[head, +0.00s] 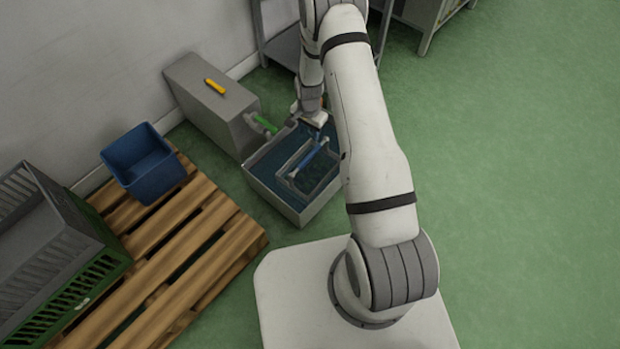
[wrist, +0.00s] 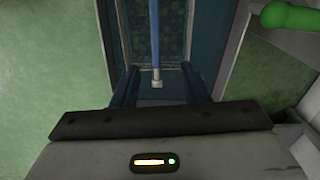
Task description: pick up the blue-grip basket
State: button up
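The blue-grip basket (head: 288,184) is a wire-like frame sitting inside a grey tub (head: 301,216) with a dark blue inside. Its blue grip (head: 309,157) runs across the top. My gripper (head: 316,120) is at the far end of the basket, close to the grip; the arm partly covers the tub's right side. In the wrist view, the blue grip (wrist: 155,38) runs lengthwise between my two parted fingers (wrist: 160,80), with gaps on both sides. Dark green contents show below it. I cannot tell how far the fingers are above the grip.
A grey box (head: 205,100) with a yellow item (head: 215,86) and a green-handled valve (head: 264,123) stands beside the tub. A blue bin (head: 143,165) and stacked crates (head: 55,250) are on a wooden pallet (head: 200,262). Green floor (head: 510,160) is clear on the right.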

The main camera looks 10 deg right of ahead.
aim_at(309, 154)
jog(key=shift+m, duration=0.4)
jog(key=f, duration=0.3)
jog(key=f+b, duration=0.1)
jog(key=f, duration=0.3)
jog(key=f+b, duration=0.1)
jog(key=f, duration=0.2)
jog(key=shift+s+f, duration=0.3)
jog(key=shift+f, duration=0.1)
notch_tip(309, 154, down, 5)
jog(key=b, duration=0.3)
jog(key=shift+c, duration=0.2)
jog(key=shift+r, duration=0.1)
grip_shut()
